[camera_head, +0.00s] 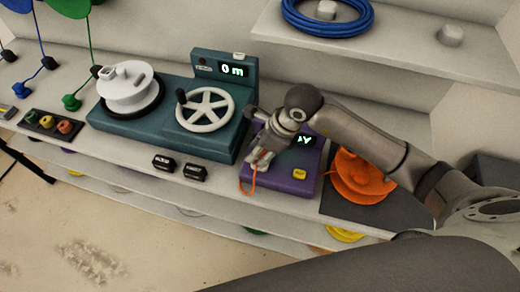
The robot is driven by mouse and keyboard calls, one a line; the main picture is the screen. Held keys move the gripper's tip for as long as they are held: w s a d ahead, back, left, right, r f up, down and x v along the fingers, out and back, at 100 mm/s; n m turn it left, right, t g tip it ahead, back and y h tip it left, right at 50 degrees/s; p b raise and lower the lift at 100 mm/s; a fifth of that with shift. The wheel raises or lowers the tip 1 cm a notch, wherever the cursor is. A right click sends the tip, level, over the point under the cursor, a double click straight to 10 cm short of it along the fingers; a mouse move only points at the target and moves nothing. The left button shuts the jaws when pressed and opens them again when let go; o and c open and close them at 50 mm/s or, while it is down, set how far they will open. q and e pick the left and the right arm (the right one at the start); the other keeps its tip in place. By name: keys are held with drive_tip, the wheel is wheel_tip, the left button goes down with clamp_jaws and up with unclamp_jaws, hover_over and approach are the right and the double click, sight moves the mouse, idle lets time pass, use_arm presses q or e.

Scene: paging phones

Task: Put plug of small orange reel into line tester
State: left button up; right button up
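The small orange reel (358,180) sits on a dark square mat on the right of the bench. The purple box with a green-lit display and a yellow button (290,180) stands just left of it and looks like the line tester. My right gripper (261,160) reaches in from the right, over the left part of the purple box. An orange cord (250,190) loops down from its fingertips, which appear closed on the cord's plug. The gripper hides most of the plug and the box's socket, so I cannot tell whether the plug is inserted. My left gripper is not in view.
A teal winding machine (150,122) with a white reel, hand wheel and "0 m" display stands left of the tester. Two small black blocks (163,163) lie at the front edge. A blue cable coil (327,17) lies on the upper shelf.

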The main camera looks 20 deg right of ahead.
drive_tip(key=o, duration=1)
drive_tip(key=shift+r+p, duration=0.4)
drive_tip(key=shift+p, duration=0.1)
drive_tip(key=b+v, duration=0.2)
drive_tip(key=v, duration=0.9)
drive_tip(key=shift+s+d+r, duration=0.2)
drive_tip(key=shift+r, duration=0.05)
